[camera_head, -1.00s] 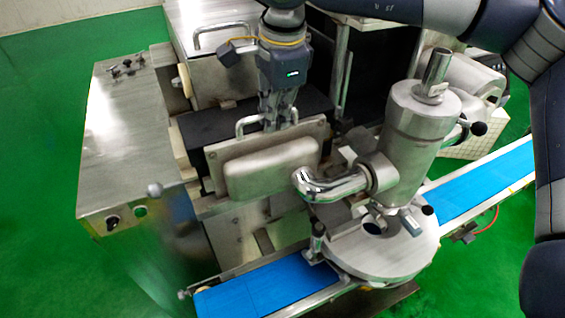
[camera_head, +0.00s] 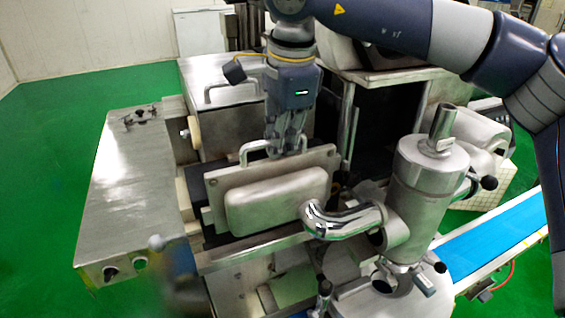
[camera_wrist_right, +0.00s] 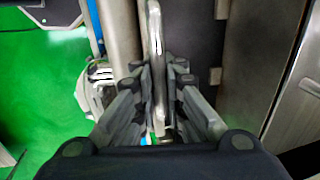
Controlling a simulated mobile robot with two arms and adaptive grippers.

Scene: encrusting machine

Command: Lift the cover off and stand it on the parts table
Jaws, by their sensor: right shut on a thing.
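The cover (camera_head: 278,200) is a steel plate with a rounded box-shaped bulge and a bar handle (camera_head: 252,148) on its top edge. It hangs upright, slightly tilted, in front of the machine's dark opening. My right gripper (camera_head: 287,150) points down and is shut on the handle. In the right wrist view the handle bar (camera_wrist_right: 155,60) runs between the fingers (camera_wrist_right: 158,110). The cover's lower edge lies close to the machine front; I cannot tell whether they touch. I cannot identify the parts table for certain. My left gripper is out of view.
A steel cabinet (camera_head: 135,190) with knobs and small dark parts (camera_head: 138,115) on top stands left. A chrome elbow pipe (camera_head: 340,220) and steel cylinder (camera_head: 425,195) are close right of the cover. A blue conveyor (camera_head: 500,240) runs at right. Green floor is open at left.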

